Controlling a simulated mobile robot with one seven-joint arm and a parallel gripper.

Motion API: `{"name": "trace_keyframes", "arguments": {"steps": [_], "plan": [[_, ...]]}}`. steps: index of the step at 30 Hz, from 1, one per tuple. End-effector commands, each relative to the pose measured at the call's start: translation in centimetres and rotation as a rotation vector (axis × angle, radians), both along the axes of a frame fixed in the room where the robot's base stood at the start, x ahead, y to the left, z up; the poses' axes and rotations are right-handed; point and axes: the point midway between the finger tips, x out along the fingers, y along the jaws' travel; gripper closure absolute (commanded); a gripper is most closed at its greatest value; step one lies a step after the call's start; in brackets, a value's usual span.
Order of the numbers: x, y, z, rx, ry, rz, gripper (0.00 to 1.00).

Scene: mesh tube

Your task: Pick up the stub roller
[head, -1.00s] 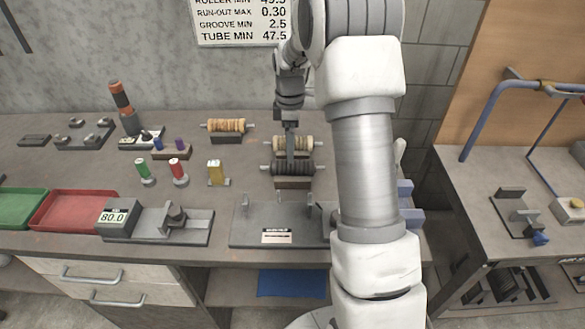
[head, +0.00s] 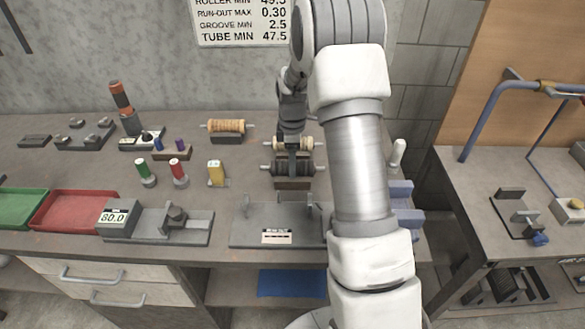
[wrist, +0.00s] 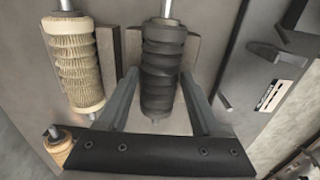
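A dark, ribbed roller (head: 277,168) lies across a small stand in the middle of the bench, with thin metal shaft ends. It fills the middle of the wrist view (wrist: 163,70). My gripper (wrist: 161,85) is open, with one finger on each side of this dark roller. I cannot tell whether the fingers touch it. In the head view my gripper (head: 292,172) comes down over the roller and hides part of it. A tan, ribbed roller (wrist: 75,65) lies parallel beside it, behind it in the head view (head: 305,144). No label shows which is the stub roller.
Another tan roller (head: 226,125) rests on its stand further left. A grey fixture plate (head: 255,236) with uprights stands in front of the dark roller. A blue holder (head: 402,195) is to the right. A red tray (head: 70,208) and a gauge (head: 118,217) are at left.

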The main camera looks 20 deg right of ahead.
Motion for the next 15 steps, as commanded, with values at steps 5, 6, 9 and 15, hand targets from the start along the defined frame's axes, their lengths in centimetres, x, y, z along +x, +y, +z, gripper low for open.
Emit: {"name": "trace_keyframes", "arguments": {"steps": [5,6,9,15], "plan": [[0.0,-0.01,0.02,0.0,0.0,0.0,0.68],[0.0,-0.01,0.03,0.0,0.0,0.0,0.75],[0.01,-0.01,0.03,0.0,0.0,0.0,0.93],[0.05,-0.02,0.11,-0.001,-0.002,0.0,1.0]]}}
